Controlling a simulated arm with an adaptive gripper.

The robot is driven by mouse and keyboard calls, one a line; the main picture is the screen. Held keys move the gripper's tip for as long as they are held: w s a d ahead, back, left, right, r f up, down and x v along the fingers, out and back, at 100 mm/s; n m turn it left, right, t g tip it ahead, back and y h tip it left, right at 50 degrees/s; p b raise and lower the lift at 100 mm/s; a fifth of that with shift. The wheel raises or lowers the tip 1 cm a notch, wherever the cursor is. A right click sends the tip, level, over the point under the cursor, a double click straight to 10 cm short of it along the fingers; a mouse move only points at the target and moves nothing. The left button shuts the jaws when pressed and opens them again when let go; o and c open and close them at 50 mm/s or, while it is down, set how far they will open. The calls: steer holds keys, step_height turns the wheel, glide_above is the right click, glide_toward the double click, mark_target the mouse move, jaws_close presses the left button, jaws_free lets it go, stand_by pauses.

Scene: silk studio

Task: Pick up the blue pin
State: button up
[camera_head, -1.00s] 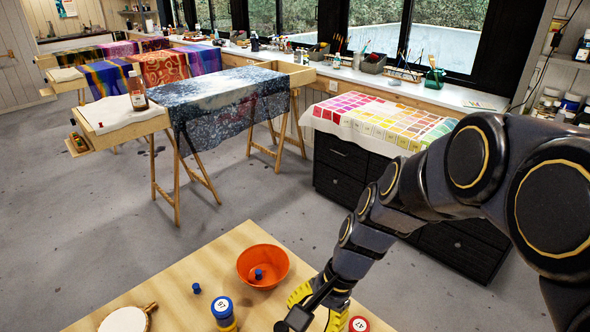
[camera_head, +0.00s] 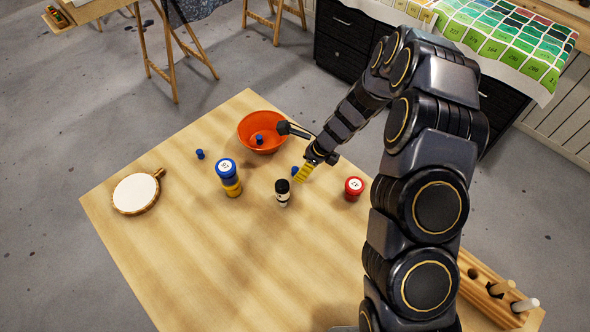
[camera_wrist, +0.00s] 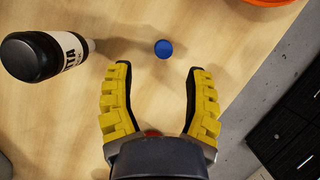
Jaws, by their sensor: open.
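A small blue pin (camera_head: 294,171) stands on the wooden table beside my gripper (camera_head: 306,172). In the wrist view the blue pin (camera_wrist: 163,49) shows as a round blue top, beyond the gap between my fingertips (camera_wrist: 160,72). The yellow fingers are apart and nothing is between them. A second small blue pin (camera_head: 200,154) stands left of the orange bowl (camera_head: 245,140), and another blue piece (camera_head: 259,139) lies inside the bowl.
A black-capped bottle (camera_head: 282,193) stands close left of my gripper; its black cap (camera_wrist: 30,57) looms in the wrist view. A blue-and-yellow stack (camera_head: 228,178), a red-topped container (camera_head: 353,187), a round hoop (camera_head: 136,193) and a wooden rack (camera_head: 485,292) are around. The table's front left is clear.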

mark_target(297, 169)
steer(key=x, duration=0.4)
steer(key=shift+w+a, duration=0.25)
steer(key=shift+a, duration=0.1)
steer(key=c, duration=0.8)
steer(key=shift+c, duration=0.2)
